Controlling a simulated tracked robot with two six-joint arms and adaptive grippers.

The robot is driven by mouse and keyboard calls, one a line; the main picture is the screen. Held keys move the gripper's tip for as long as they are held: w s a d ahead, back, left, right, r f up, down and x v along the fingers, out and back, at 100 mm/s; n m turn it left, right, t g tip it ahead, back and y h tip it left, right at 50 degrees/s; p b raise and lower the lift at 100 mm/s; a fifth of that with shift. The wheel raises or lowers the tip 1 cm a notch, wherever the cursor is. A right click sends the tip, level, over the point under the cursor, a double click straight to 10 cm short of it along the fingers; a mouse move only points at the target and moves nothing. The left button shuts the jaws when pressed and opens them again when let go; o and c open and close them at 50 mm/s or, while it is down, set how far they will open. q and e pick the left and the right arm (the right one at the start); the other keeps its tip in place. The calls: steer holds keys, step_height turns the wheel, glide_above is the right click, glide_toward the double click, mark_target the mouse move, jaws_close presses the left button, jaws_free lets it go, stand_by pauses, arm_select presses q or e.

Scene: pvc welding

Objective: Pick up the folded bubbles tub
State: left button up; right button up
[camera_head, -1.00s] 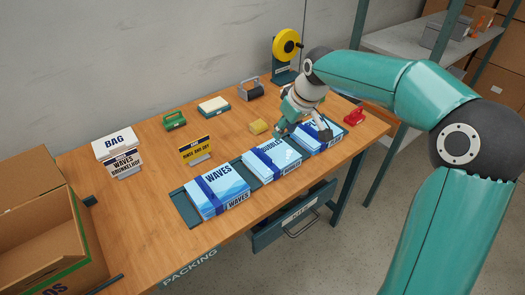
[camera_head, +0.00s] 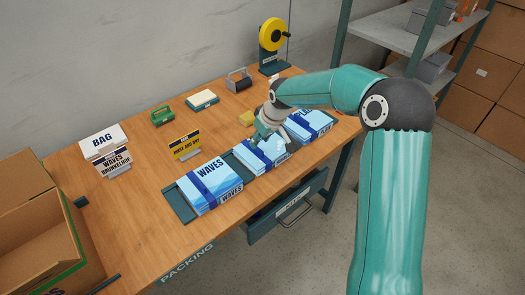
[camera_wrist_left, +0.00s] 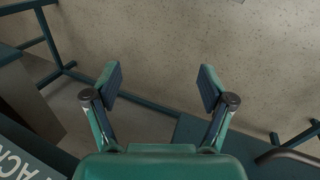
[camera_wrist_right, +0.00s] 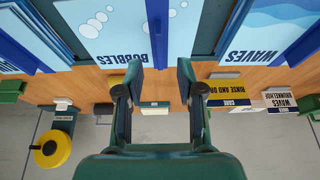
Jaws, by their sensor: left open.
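The bubbles tub (camera_head: 249,158) is a flat light-blue and white pack with a dark blue band, in the middle of three packs along the table's front. Its BUBBLES lettering shows in the right wrist view (camera_wrist_right: 108,30). My right gripper (camera_head: 268,141) is over this tub in the head view and covers part of its top. In the right wrist view its two fingers (camera_wrist_right: 160,80) stand apart with nothing clearly between them; contact with the tub cannot be told. My left gripper (camera_wrist_left: 160,85) is open and empty, above the floor by the table's front, outside the head view.
A waves pack (camera_head: 209,184) lies to the left, another blue pack (camera_head: 311,124) to the right, close beside. Behind stand a yellow sign (camera_head: 186,146), a yellow block (camera_head: 247,118) and a green tool (camera_head: 162,115). An open carton (camera_head: 40,235) is at the left.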

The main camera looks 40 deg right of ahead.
mark_target(263, 149)
steer(key=shift+p+x, duration=0.55)
steer(key=shift+x, duration=1.8)
steer(key=shift+w, duration=0.1)
jaws_close()
steer(key=shift+r, duration=0.1)
